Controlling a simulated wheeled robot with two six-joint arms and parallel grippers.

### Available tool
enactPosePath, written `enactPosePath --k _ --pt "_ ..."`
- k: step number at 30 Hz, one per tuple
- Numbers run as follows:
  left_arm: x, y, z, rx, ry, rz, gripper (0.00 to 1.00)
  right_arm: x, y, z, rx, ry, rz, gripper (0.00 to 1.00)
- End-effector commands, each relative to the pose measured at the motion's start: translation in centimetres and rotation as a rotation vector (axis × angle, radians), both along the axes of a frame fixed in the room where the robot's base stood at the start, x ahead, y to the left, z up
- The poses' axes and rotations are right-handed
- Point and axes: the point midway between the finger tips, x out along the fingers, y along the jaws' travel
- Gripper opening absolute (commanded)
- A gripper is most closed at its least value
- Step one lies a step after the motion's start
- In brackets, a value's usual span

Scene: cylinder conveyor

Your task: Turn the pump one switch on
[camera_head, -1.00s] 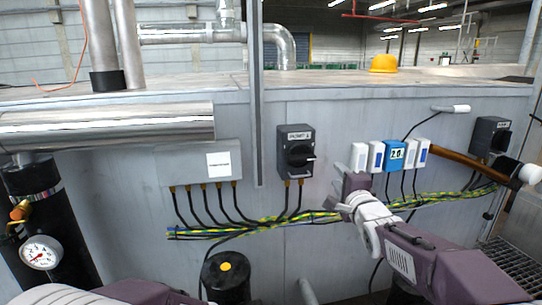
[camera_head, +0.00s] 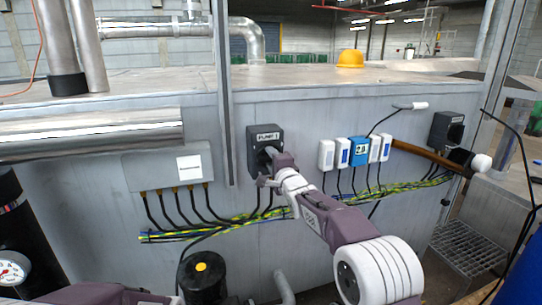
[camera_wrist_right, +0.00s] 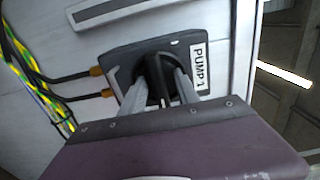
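The pump one switch (camera_head: 264,140) is a dark grey box labelled PUMP 1 on the grey panel wall, left of centre in the head view. My right gripper (camera_head: 268,166) is at the front of it and covers part of its knob. In the right wrist view, the switch box (camera_wrist_right: 120,62) has a black round knob with a raised handle (camera_wrist_right: 158,80). The two pale fingers of my right gripper (camera_wrist_right: 162,96) stand apart, one on each side of the handle, with some gap visible. Only part of my left arm shows at the lower left; its gripper is out of view.
A second dark switch box (camera_head: 446,130) is on the wall at right. White and blue modules (camera_head: 358,151) hang between the two switches. Yellow-green cables (camera_head: 230,222) run below. A grey junction box (camera_head: 152,168) and a vertical post (camera_head: 225,100) stand left of the switch.

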Motion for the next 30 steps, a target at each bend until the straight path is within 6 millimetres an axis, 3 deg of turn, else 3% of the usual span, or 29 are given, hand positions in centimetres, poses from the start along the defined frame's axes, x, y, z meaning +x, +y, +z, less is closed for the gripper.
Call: enactPosePath --k 7,11,12,23,30 --pt "-0.01 0.0 0.0 0.0 0.0 0.0 0.0 0.14 0.03 -0.09 0.0 0.0 0.0 0.37" --pt "-0.01 0.0 0.0 0.0 0.0 0.0 0.0 0.12 0.02 -0.08 0.0 0.0 0.0 0.04" --pt "-0.01 0.0 0.0 0.0 0.0 0.0 0.0 0.12 0.02 -0.08 0.0 0.001 0.0 0.0" --pt "-0.01 0.0 -0.11 0.0 0.0 0.0 0.0 0.11 0.02 -0.15 -0.036 -0.011 0.0 0.0" --pt "0.0 0.0 -0.44 0.0 0.0 0.0 0.0 0.1 0.03 -0.18 -0.177 -0.057 0.0 0.0"
